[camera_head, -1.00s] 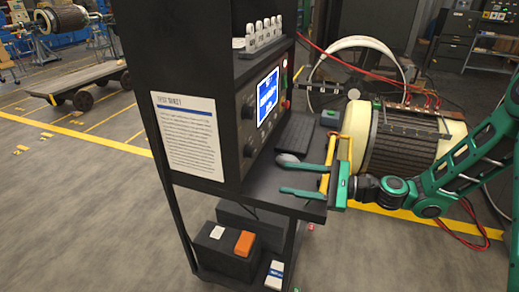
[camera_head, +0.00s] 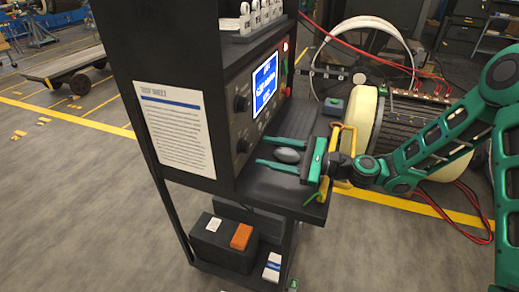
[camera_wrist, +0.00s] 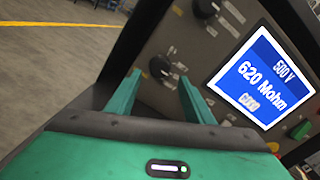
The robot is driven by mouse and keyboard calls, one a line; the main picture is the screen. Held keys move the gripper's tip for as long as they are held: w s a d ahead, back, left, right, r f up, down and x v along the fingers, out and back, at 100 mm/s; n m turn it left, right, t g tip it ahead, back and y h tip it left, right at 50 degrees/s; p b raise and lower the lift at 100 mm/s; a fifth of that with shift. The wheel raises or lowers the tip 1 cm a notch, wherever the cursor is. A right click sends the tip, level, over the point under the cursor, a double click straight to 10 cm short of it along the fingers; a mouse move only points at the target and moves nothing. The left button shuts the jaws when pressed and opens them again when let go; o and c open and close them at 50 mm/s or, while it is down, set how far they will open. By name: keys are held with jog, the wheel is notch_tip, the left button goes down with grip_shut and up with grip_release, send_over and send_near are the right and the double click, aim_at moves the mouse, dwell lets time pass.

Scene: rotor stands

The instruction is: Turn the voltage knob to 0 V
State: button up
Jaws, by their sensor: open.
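The test bench's front panel has two dark round knobs. The upper knob (camera_head: 241,103) also shows at the top of the wrist view (camera_wrist: 205,8). The lower knob (camera_head: 244,145) shows between my fingertips in the wrist view (camera_wrist: 160,66). Their labels are too small to read, so I cannot tell which is the voltage knob. The lit screen (camera_head: 265,83) reads 500 V and 620 Mohm in the wrist view (camera_wrist: 262,78). My gripper (camera_head: 260,151) is open and empty, its fingers pointing at the lower knob, apparently short of it.
A grey mouse-like object (camera_head: 288,155) shows between my fingers, over the bench shelf (camera_head: 275,190). A red button (camera_head: 284,68) is right of the screen. A rotor (camera_head: 400,125) stands behind my arm.

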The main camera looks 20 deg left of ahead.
aim_at(249, 148)
jog(key=shift+a, duration=1.95)
jog(key=shift+c, duration=0.2)
jog(key=c, duration=1)
